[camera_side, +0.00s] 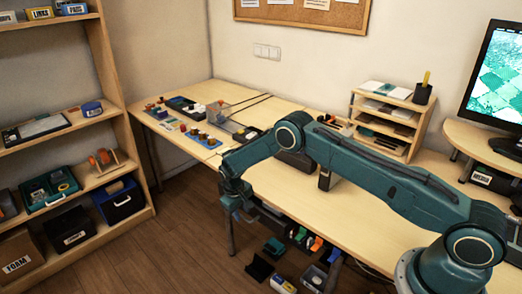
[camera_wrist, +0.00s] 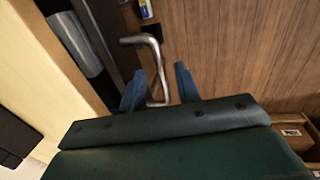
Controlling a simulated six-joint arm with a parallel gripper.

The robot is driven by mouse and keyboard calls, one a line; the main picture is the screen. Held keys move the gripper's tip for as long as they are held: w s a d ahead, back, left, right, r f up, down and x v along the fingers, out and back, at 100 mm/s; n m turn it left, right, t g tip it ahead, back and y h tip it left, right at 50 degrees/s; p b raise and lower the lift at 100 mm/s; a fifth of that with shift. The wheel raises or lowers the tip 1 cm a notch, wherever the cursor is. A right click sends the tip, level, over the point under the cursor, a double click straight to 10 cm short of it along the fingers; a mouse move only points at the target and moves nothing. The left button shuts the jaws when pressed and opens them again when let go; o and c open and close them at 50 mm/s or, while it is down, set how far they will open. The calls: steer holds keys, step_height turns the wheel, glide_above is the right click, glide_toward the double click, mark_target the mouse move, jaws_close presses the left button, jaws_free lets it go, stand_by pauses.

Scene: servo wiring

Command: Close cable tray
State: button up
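The cable tray shows in the wrist view as a dark channel (camera_wrist: 101,50) along the underside of the pale desk edge. A bent metal handle (camera_wrist: 152,52) stands out from its side. My gripper (camera_wrist: 160,88) has its two blue fingers apart, and the lower end of the handle lies between them in the picture. I see a gap beside the handle, and cannot tell whether a finger touches it. In the side view my gripper (camera_side: 236,205) hangs just below the desk's front edge. There the tray is mostly hidden behind the desk and my arm.
The desk top (camera_side: 275,103) carries a blue board with small parts (camera_side: 203,137) and a paper organizer (camera_side: 387,118). A shelf (camera_side: 128,150) stands at left. Several bins and boxes (camera_side: 283,284) sit low beneath the desk. The wooden floor (camera_side: 180,215) between shelf and desk is clear.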

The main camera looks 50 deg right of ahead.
steer(key=shift+d+f, duration=0.1)
steer(key=shift+f, duration=0.45)
steer(key=shift+c, duration=0.4)
jaws_close()
steer(key=shift+d, duration=0.15)
steer(key=shift+d, duration=2.1)
steer(key=shift+o, duration=0.4)
jaws_free()
